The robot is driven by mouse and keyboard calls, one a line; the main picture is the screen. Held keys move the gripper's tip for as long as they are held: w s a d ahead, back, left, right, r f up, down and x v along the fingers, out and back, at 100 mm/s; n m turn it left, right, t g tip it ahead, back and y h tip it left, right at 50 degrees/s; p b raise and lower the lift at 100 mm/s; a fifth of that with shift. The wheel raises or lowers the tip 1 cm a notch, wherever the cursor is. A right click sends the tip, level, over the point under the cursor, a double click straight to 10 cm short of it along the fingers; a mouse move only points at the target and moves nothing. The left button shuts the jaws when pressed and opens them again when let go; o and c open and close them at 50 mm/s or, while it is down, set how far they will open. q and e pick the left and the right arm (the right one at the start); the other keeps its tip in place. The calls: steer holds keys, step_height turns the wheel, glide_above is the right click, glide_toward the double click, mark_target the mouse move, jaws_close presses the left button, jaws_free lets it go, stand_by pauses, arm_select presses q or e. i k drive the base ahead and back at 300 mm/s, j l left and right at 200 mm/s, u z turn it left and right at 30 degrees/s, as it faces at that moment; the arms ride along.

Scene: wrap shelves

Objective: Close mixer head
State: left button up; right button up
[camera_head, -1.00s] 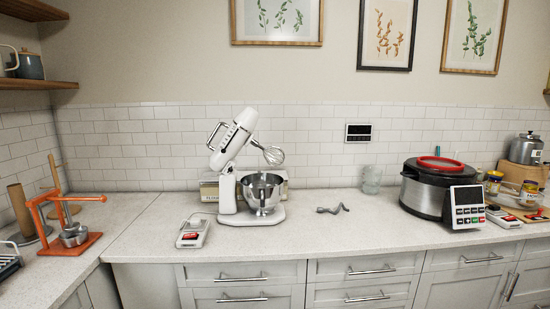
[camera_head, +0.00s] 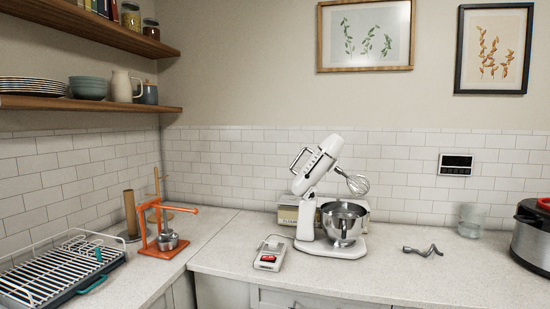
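The white stand mixer stands on the counter right of the middle. Its mixer head (camera_head: 317,164) is tilted up and back, with a wire whisk (camera_head: 356,184) pointing out to the right. The steel mixing bowl (camera_head: 343,224) sits on the mixer base (camera_head: 330,250) below the raised head. A handle shows on the left side of the head. Neither of my grippers is in view.
A small scale-like device (camera_head: 270,255) lies left of the mixer, and a flour box (camera_head: 290,212) stands behind it. A dough hook (camera_head: 423,251) lies to the right. An orange press (camera_head: 160,236) and dish rack (camera_head: 62,270) are at left. The counter front (camera_head: 330,278) is clear.

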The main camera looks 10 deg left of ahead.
mark_target(321, 160)
steer(key=i+l+z, duration=0.15)
steer(key=i+z, duration=0.2)
steer(key=i, duration=0.2)
steer(key=i+z, duration=0.3)
steer(key=i, duration=0.3)
